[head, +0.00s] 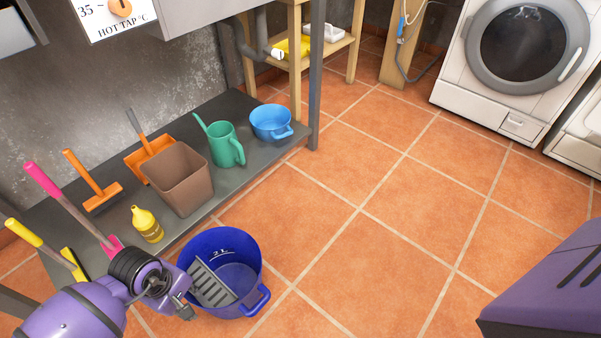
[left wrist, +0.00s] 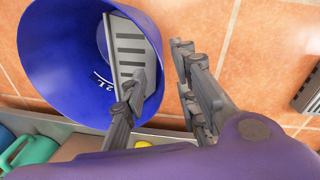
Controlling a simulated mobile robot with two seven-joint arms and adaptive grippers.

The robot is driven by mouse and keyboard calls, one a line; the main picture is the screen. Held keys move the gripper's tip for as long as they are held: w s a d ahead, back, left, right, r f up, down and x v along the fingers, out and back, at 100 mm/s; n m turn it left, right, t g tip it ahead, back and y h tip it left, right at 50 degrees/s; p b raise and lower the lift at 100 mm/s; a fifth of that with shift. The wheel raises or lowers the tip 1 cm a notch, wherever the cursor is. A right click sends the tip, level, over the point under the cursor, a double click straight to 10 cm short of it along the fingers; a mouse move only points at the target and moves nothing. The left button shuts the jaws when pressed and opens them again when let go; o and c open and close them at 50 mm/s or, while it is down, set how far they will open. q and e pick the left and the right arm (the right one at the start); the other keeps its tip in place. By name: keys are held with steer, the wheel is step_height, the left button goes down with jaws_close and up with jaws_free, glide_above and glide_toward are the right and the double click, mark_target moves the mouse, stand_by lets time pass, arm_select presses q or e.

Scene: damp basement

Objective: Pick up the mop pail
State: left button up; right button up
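The mop pail (head: 250,255) is a deep blue bucket standing upright on the tiled floor, with a grey slotted wringer inside and a blue handle loop on its right side. It also shows large in the left wrist view (left wrist: 65,60). My left gripper (head: 187,303) is at the pail's near-left rim. In the left wrist view the left gripper (left wrist: 160,72) has its fingers apart, one over the pail's inside by the wringer (left wrist: 130,50) and one outside the rim. Whether either finger touches the pail is unclear. My right gripper is not in view.
A low dark shelf (head: 265,152) behind the pail holds a brown bin (head: 180,182), green watering can (head: 226,145), light blue tub (head: 270,121), yellow bottle (head: 147,224) and several tools. A washing machine (head: 515,60) stands back right. Open floor lies right of the pail.

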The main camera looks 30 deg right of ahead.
arm_select(q)
steer(key=f, duration=0.1)
steer(key=f+b, duration=0.2)
steer(key=f, duration=0.1)
steer(key=shift+w+d, duration=0.3)
steer(key=shift+c, duration=0.3)
jaws_close()
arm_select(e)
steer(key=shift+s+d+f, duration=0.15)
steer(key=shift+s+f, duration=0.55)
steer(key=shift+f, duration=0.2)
